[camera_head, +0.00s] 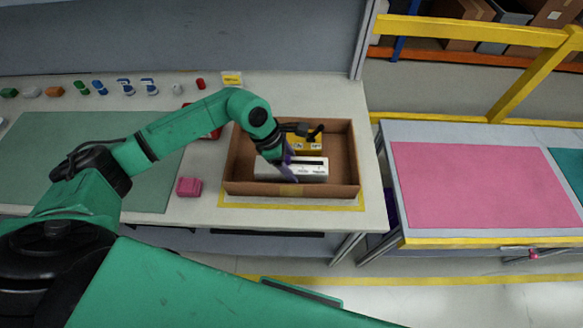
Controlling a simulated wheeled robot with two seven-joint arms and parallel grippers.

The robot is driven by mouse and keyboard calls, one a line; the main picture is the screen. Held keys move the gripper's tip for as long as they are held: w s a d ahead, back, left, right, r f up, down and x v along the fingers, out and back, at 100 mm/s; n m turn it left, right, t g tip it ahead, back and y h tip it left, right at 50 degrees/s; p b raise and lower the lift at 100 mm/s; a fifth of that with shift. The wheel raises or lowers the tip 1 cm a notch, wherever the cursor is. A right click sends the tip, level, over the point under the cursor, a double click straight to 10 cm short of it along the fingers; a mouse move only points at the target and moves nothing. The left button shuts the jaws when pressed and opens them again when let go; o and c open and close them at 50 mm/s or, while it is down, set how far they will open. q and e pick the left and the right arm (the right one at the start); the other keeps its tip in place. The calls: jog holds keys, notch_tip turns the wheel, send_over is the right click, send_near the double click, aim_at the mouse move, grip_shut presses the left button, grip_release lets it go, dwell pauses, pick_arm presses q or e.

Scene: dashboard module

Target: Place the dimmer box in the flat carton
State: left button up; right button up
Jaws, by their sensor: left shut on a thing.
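The flat carton (230,165) is a shallow, open brown box near the right end of the workbench. A white box (312,172) with a dark strip lies inside it, toward the front; I take it to be the dimmer box. A yellow box (311,142) with dark labels is behind it in the carton. My left gripper (289,160) reaches down into the carton and is shut on the white box. Its purple fingers and wrist hide part of both boxes. My right gripper is out of view.
A pink block (189,187) sits left of the carton. A red item (213,134) is partly hidden behind my arm. Small coloured parts (100,87) line the bench's back. A green mat (40,150) lies left; a pink-topped table (480,185) stands right, across a gap.

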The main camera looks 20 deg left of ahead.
pick_arm(q)
notch_tip(320, 180, down, 3)
jog(key=shift+d+p, duration=0.1)
jog(key=shift+p, duration=0.2)
jog(key=shift+f, duration=0.2)
jog(key=o, duration=1.3)
